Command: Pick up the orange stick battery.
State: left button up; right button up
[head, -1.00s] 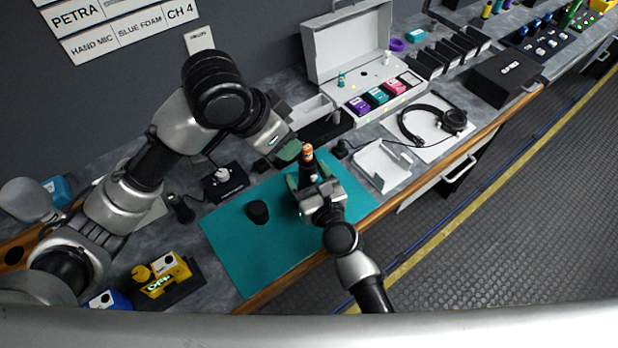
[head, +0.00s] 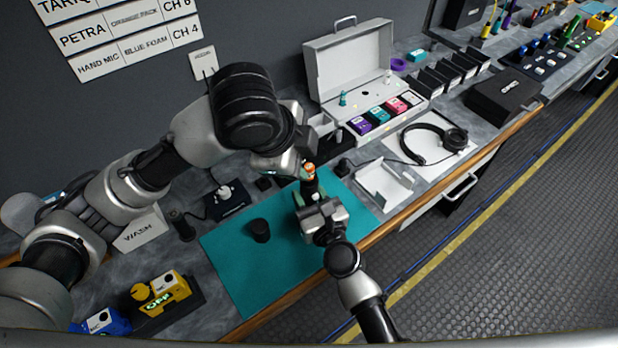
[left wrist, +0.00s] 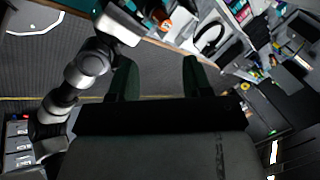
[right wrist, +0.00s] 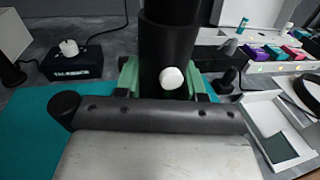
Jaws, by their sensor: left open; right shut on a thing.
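The orange stick battery (head: 310,169) shows as a small orange end at the top of a black upright cylinder (right wrist: 168,50), possibly a microphone body. How far it sits inside is unclear. My right gripper (head: 311,198) is shut on the black cylinder above the teal mat; its green fingers flank it in the right wrist view. My left gripper (left wrist: 158,80) is open and empty. In the head view its hand is just left of and above the orange end, fingers mostly hidden. An orange end also shows beyond the fingers in the left wrist view (left wrist: 166,25).
A black cap (head: 260,231) stands on the teal mat (head: 235,265). A black device with a white knob (head: 224,194) is behind the mat. A white tray (head: 385,185), headphones (head: 440,140) and an open case (head: 350,60) lie to the right. Yellow and blue packs are front left.

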aim_at(309, 167)
pick_arm(q)
jog(key=w+f+m+y, duration=0.1)
jog(key=f+m, duration=0.1)
jog(key=m, duration=0.3)
jog(key=w+d+f+m+t, duration=0.1)
jog(key=f+m, duration=0.2)
jog(key=m, duration=0.3)
jog(key=w+f+m+t+y, duration=0.1)
jog(key=w+f+m, duration=0.1)
jog(key=m, duration=0.4)
jog(key=shift+w+d+f+y, duration=0.1)
jog(key=shift+d+f+y, duration=0.25)
jog(key=shift+f, duration=0.2)
grip_shut()
